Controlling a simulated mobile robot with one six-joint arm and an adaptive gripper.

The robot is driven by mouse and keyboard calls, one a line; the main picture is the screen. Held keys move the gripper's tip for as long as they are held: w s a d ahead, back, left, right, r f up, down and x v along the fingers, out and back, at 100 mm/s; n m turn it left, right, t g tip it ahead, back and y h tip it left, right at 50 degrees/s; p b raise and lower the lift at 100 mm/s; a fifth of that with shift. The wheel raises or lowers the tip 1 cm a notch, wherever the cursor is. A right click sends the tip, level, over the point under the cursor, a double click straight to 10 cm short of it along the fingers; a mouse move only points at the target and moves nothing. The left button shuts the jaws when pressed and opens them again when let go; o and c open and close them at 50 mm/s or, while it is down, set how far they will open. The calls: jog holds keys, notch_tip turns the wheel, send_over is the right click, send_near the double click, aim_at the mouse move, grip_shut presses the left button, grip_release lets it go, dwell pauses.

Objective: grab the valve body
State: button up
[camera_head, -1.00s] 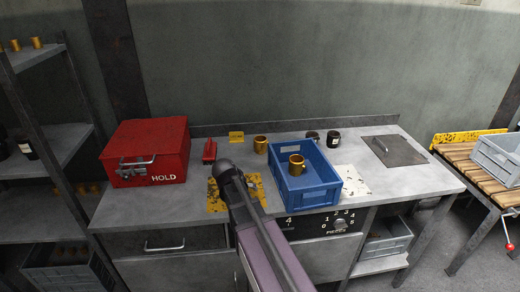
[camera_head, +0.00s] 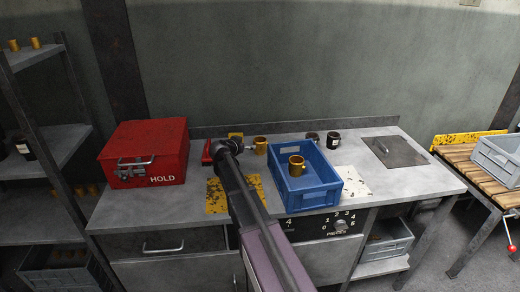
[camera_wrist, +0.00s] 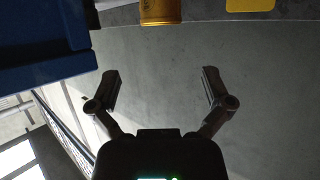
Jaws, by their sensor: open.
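One valve body (camera_head: 260,145) stands on the bench, left of the blue bin; the other brass piece (camera_head: 296,164) is inside the blue bin (camera_head: 315,201). My gripper (camera_head: 220,147) is over the back of the bench, left of the standing valve body, its fingers hard to make out. In the wrist view my gripper (camera_wrist: 162,83) is open with nothing between its fingers. A brass valve body (camera_wrist: 160,11) shows at the top edge, cut off and apart from the fingers.
A red HOLD box (camera_head: 146,153) stands left. A yellow card (camera_wrist: 250,5) shows near the brass piece in the wrist view. Two dark pieces (camera_head: 333,140) stand behind the blue bin. The bench's right side has a flat dark plate (camera_head: 400,151).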

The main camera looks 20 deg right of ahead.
jog(key=shift+f, duration=0.1)
jog(key=b, duration=0.3)
send_near(263, 140)
jog(key=shift+w+d+f, duration=0.2)
jog(key=shift+f, duration=0.2)
jog(key=shift+w+d+f, duration=0.15)
jog(key=shift+w+d, duration=0.15)
jog(key=shift+d, duration=0.2)
jog(key=shift+b+x, duration=1.05)
jog(key=shift+x, duration=1.55)
jog(key=shift+a, duration=0.1)
jog(key=c, duration=1)
